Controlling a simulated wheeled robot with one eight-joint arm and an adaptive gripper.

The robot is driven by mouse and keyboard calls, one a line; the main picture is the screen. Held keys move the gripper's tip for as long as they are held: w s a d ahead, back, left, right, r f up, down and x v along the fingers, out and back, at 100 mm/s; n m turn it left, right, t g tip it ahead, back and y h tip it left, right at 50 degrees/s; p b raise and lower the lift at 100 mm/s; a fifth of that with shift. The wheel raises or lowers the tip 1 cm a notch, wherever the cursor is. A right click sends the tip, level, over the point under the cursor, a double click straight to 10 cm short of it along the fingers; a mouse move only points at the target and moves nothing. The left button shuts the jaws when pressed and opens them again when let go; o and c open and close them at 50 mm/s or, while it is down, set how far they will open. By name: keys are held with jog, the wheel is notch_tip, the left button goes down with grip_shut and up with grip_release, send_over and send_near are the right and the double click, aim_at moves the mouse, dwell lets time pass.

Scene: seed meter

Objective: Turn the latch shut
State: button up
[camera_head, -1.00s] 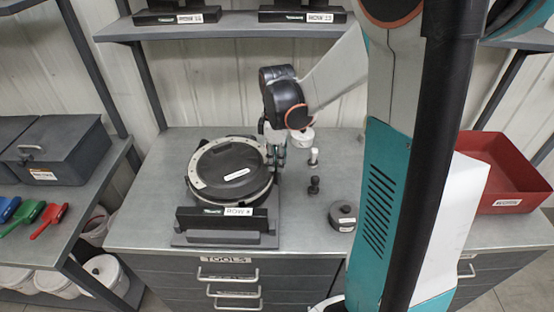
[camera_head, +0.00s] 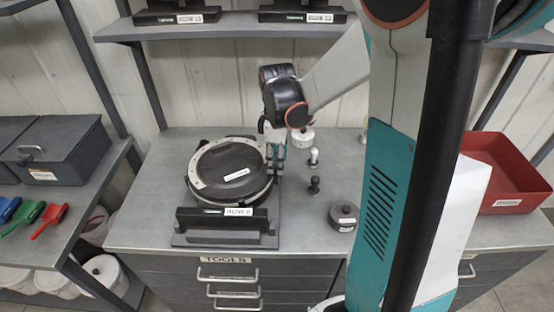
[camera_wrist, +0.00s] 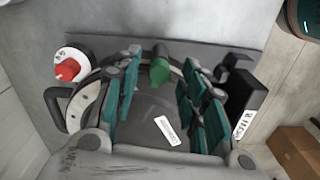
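The seed meter (camera_head: 228,162) is a round dark housing with a pale ring, standing on the bench; its dark lid with a white label also shows in the wrist view (camera_wrist: 150,108). A green knob (camera_wrist: 160,70), which looks like the latch handle, stands at the rim of the housing. My gripper (camera_head: 275,158) is at the right edge of the meter in the head view. In the wrist view my gripper (camera_wrist: 163,88) is open, with its teal-padded fingers spread on both sides of the green knob. I see no clear contact with the knob. The latch is hidden in the head view.
A dark labelled block (camera_head: 222,220) stands in front of the meter. A white-topped peg (camera_head: 314,156), a black peg (camera_head: 314,186) and a round dark canister (camera_head: 343,215) stand to the right. A red knob on a white base (camera_wrist: 68,69) lies left of the fingers. A red bin (camera_head: 505,170) is far right.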

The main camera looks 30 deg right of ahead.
notch_tip(320, 180, up, 12)
jog(key=shift+f, duration=0.15)
dwell(0.3)
dwell(0.4)
